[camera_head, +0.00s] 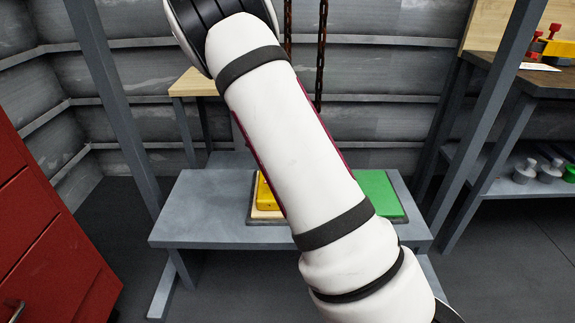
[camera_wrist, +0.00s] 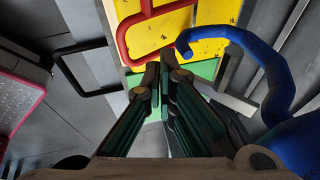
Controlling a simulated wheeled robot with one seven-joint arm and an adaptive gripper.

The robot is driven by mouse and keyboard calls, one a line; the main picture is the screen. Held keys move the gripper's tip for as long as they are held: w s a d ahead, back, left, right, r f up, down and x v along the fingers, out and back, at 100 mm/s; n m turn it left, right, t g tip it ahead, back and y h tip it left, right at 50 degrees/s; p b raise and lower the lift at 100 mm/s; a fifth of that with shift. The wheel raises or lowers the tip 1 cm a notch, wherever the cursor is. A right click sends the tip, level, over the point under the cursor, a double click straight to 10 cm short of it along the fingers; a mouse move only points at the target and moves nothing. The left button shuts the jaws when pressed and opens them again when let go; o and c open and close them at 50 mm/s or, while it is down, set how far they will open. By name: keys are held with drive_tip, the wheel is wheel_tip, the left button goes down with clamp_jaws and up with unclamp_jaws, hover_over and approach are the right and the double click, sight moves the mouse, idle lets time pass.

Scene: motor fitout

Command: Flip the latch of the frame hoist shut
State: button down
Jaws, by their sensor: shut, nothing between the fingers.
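In the wrist view, my gripper (camera_wrist: 160,78) points towards a yellow block and its fingertips are together with nothing between them. A thick blue hook (camera_wrist: 272,62) curves in from the right, its tip close to the right of my fingertips and apart from them. I cannot make out the latch for certain. A red bent bar (camera_wrist: 124,40) lies across the view of the yellow block (camera_wrist: 205,48), left of the hook tip. In the head view, rusty chains (camera_head: 321,60) hang behind my arm, which hides the hook; my gripper is out of view there.
A grey bench (camera_head: 200,215) bears the yellow block (camera_head: 266,196) and a green plate (camera_head: 378,190). Grey posts (camera_head: 115,100) flank my arm. A red cabinet (camera_head: 50,240) stands left; a workbench (camera_head: 540,80) with small parts stands right.

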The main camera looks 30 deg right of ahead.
drive_tip(key=shift+r+p, duration=0.65)
drive_tip(key=shift+r, duration=0.2)
